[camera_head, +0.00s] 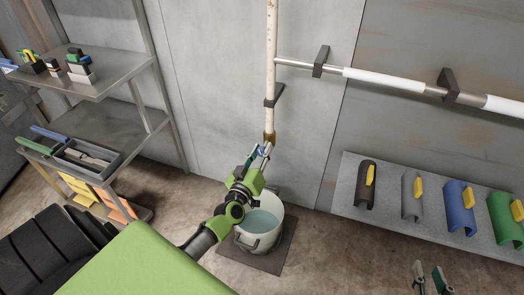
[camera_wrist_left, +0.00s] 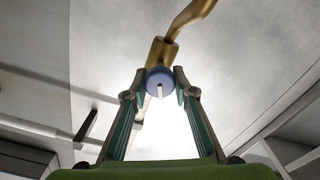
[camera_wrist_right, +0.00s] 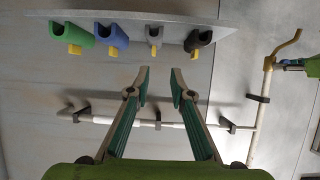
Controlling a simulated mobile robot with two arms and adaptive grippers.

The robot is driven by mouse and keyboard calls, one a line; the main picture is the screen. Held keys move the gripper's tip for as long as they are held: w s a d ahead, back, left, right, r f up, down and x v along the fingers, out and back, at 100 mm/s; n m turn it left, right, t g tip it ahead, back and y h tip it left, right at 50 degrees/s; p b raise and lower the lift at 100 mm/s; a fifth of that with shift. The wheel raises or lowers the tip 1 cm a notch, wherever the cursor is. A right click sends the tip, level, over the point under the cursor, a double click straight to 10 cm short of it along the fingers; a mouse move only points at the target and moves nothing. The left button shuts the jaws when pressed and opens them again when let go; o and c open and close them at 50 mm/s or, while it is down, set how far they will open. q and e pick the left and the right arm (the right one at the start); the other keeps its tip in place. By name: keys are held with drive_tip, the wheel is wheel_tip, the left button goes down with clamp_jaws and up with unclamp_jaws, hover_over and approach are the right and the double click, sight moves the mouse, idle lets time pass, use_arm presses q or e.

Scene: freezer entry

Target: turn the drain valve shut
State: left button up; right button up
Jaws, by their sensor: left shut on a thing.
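The brass drain valve (camera_head: 269,137) sits at the bottom end of the white vertical pipe (camera_head: 270,60). In the left wrist view its brass body (camera_wrist_left: 163,50) has a bent spout and a round blue knob (camera_wrist_left: 159,77) with a pale pin in its middle. My left gripper (camera_head: 261,155) is at the valve, its fingers shut on the blue knob from both sides. Its arm partly hides the knob in the head view. My right gripper (camera_head: 430,280) is open and empty at the lower right, well away from the valve; its fingertips (camera_wrist_right: 161,82) are apart.
A white bucket of water (camera_head: 277,238) stands on a dark mat under the valve. A horizontal pipe (camera_head: 400,82) runs right along the wall. A grey shelf with several coloured half-shells (camera_head: 461,207) is at right. Metal shelving (camera_head: 115,85) with tools and a tray is at left.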

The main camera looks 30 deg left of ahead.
use_arm(q)
drive_tip(key=shift+n, duration=1.5)
drive_tip(key=n, duration=0.2)
drive_tip(key=shift+f+n, duration=0.1)
drive_tip(key=shift+n, duration=0.7)
drive_tip(key=n+b, duration=0.1)
drive_tip(key=n, duration=0.1)
drive_tip(key=shift+a+n, duration=0.1)
drive_tip(key=shift+n, duration=0.2)
drive_tip(key=shift+f+n+b, duration=0.1)
drive_tip(key=shift+n+b, duration=0.3)
drive_tip(key=shift+n, duration=1.6)
use_arm(e)
drive_tip(key=w+a+r+t+y, duration=0.1)
drive_tip(key=w+a+r+t, duration=0.1)
drive_tip(key=r, duration=0.6)
drive_tip(key=shift+w+r+t, duration=0.4)
drive_tip(key=shift+w+t, duration=0.1)
drive_tip(key=shift+t, duration=0.9)
use_arm(q)
drive_tip(key=o, duration=1.1)
drive_tip(key=shift+c, duration=0.2)
